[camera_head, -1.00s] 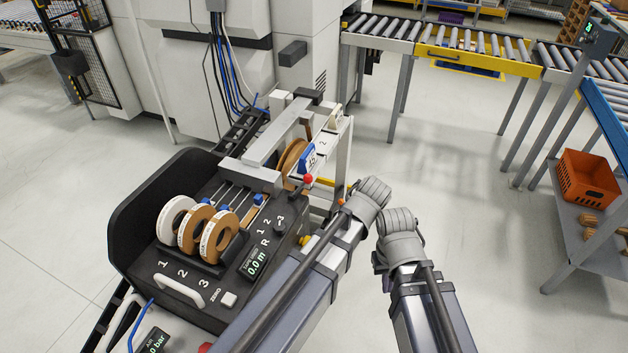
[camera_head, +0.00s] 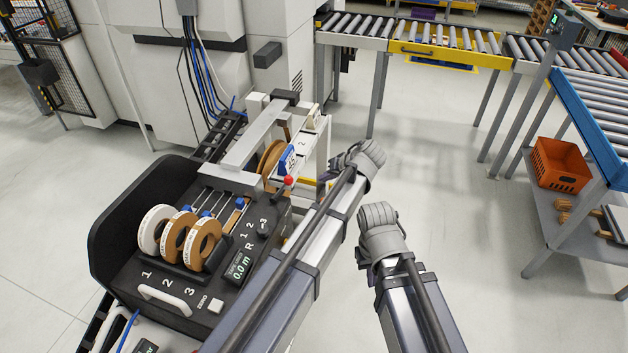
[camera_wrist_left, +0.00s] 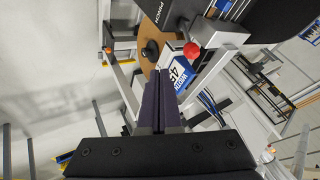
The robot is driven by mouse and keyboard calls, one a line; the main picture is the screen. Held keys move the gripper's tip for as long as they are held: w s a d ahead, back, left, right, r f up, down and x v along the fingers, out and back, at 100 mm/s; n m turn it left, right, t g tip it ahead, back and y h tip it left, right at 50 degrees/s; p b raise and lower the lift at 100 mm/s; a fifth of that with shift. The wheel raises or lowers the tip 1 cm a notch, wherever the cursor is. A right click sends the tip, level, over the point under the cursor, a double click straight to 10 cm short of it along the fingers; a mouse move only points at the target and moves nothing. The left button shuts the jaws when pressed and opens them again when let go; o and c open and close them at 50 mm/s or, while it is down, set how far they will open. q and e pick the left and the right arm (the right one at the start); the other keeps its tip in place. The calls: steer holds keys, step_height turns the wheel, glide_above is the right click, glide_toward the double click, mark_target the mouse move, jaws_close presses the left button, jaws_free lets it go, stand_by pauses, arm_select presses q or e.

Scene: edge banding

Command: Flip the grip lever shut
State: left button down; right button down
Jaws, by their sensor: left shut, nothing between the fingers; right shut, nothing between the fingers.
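The lever with a red ball knob (camera_head: 289,181) is on the right side of the dark edge-banding unit (camera_head: 150,285); I take it for the grip lever. In the left wrist view the red knob (camera_wrist_left: 192,52) sits at the end of a grey block, near a "PINCH" label. My left gripper (camera_wrist_left: 163,76) is shut and empty, its fingertips pointing toward the blue-and-white width label, below and left of the knob. No contact with the lever is visible. In the head view its fingers are mostly hidden behind my left wrist. My right arm's wrist is in view, its fingers hidden.
Three tape rolls (camera_head: 178,238) stand on the unit, with a larger brown roll (camera_head: 271,163) behind the grey bar. A white frame (camera_head: 318,140) stands by the lever. A roller conveyor (camera_head: 410,38) runs behind, and an orange crate (camera_head: 561,166) is at right. Open floor lies between.

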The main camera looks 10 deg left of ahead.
arm_select(q)
steer(key=w+a+f+b, duration=0.3)
steer(key=a+f+b, duration=0.2)
steer(key=a, duration=0.3)
steer(key=shift+w+a+f, duration=0.15)
steer(key=shift+a+f, duration=0.15)
steer(key=shift+f, duration=0.25)
steer(key=a+r+h+p, duration=0.1)
steer(key=p, duration=0.1)
steer(key=a+r+h+p, duration=0.1)
steer(key=a+p, duration=0.1)
steer(key=a+r+h+p, duration=0.1)
steer(key=a+h+p, duration=0.1)
steer(key=shift+w+a+r+n+g+p, duration=0.25)
steer(key=shift+w+r+n+g+p, duration=0.05)
steer(key=shift+w+n+g+p, duration=0.1)
steer(key=shift+w+a+f+n+g+h+b, duration=0.15)
steer(key=shift+w+a+h+b, duration=0.1)
steer(key=shift+a+h, duration=1.2)
steer(key=shift+w+a+f+n+g+h+b, duration=0.15)
steer(key=shift+a+h, duration=0.6)
steer(key=shift+a, duration=1.45)
steer(key=shift+w+a+f+n+g+h+b, duration=0.1)
steer(key=shift+w+a+n+g+h+b, duration=0.15)
steer(key=shift+a+h, duration=1.2)
